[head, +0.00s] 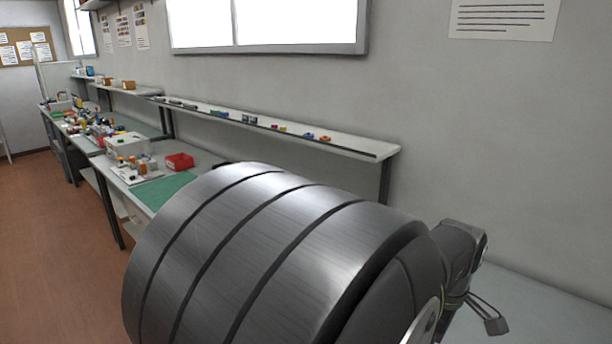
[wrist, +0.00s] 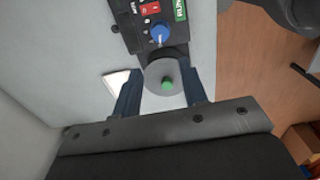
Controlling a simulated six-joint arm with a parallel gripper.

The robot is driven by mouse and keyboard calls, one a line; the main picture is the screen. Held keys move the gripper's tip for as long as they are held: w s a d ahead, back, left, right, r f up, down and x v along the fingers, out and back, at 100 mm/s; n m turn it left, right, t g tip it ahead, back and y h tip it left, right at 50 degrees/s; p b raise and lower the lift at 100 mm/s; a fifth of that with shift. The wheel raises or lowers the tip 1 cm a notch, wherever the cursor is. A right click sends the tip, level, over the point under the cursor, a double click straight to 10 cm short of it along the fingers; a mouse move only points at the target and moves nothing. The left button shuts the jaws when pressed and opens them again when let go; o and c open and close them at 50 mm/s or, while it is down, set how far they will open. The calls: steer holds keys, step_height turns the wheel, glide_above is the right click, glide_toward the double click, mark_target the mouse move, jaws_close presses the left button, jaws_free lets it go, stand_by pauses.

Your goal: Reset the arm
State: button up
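My gripper (wrist: 161,74) shows in the wrist view with its two dark blue fingers spread apart. A grey disc with a green centre (wrist: 166,84) shows between the fingers, with a gap on each side. I cannot tell how far below the fingertips it lies. No toner cartridge can be made out. In the head view a large grey cylinder fills the lower middle, and my dark arm (head: 460,250) shows at its right. The gripper's fingers are not clear there.
A dark control panel (wrist: 143,38) with a blue knob and red switch lies beyond the disc on a pale surface. A white piece (wrist: 115,82) is by the left finger. Benches with a red bin (head: 179,161) and green mat (head: 160,190) line the wall under a shelf (head: 290,132).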

step_height(320, 180, down, 14)
steer(key=shift+r, duration=0.15)
stand_by(0.5)
step_height(320, 180, up, 17)
step_height(320, 180, down, 17)
steer(key=shift+f, duration=0.1)
steer(key=m, duration=1.4)
steer(key=shift+m, duration=0.4)
stand_by(0.4)
stand_by(0.3)
